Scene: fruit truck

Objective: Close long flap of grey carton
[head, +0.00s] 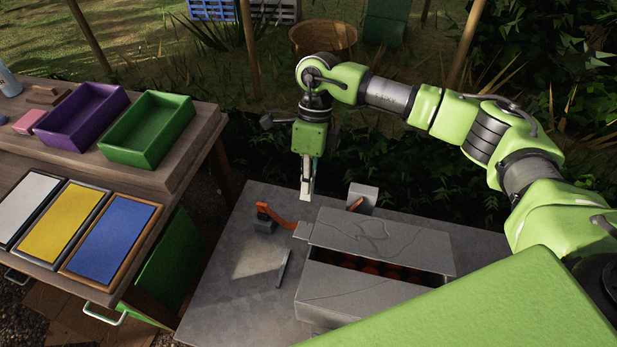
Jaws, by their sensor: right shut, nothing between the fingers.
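The grey carton (345,291) stands on the grey table in the lower middle of the head view. A long grey flap (380,240) lies over the far part of its top. A dark gap along the near side shows several red round things (372,267) inside. A small flap juts out at the carton's left end. My right gripper (306,192) points down beyond the carton's far left corner, apart from it, shut and empty. My left gripper is not in view. The carton's near right part is hidden behind my own green arm.
An orange and grey tool (280,217) lies left of the carton, and a grey block (362,195) stands behind it. The grey table (225,305) is mostly clear at left. A wooden bench holds a purple tray (85,117), a green tray (148,129) and coloured panels.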

